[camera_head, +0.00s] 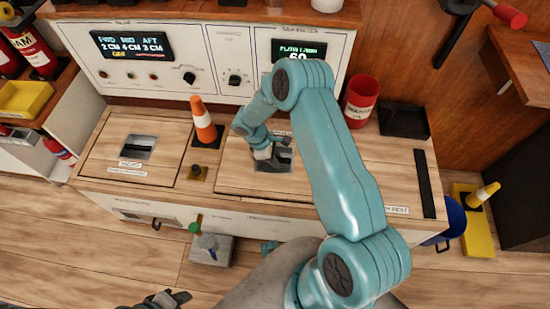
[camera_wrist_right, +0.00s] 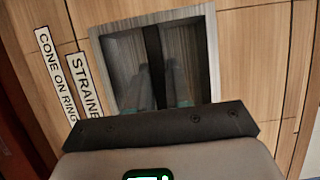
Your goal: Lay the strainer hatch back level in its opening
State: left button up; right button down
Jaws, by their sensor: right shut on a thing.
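The wooden strainer hatch (camera_head: 235,172) is in the bench top, partly hidden by my right arm. It looks about level with the bench, but I cannot tell whether it is exactly flush. Its label reads "STRAIN…" in the right wrist view (camera_wrist_right: 84,85), beside a square metal recess (camera_wrist_right: 208,60) with a dark bar (camera_wrist_right: 152,50) across it. My right gripper (camera_head: 270,158) reaches down into this recess, its fingers on either side of the bar and shut on it. My left gripper (camera_head: 168,300) is low at the bottom edge, apart from the bench; its jaw gap is unclear.
Another hatch with a recess (camera_head: 137,147) lies at the left. A red cup (camera_head: 360,98) and black tray (camera_head: 404,120) stand at the back right. A control panel (camera_head: 190,55) rises behind.

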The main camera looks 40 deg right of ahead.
jog(key=shift+f+b, duration=0.55)
jog(key=shift+f, duration=0.1)
jog(key=c, duration=1)
grip_release()
jog(key=shift+r, duration=0.1)
jog(key=shift+o, duration=0.2)
jog(key=p+v, duration=0.3)
jog(key=v, duration=1.3)
jog(key=shift+r, duration=0.1)
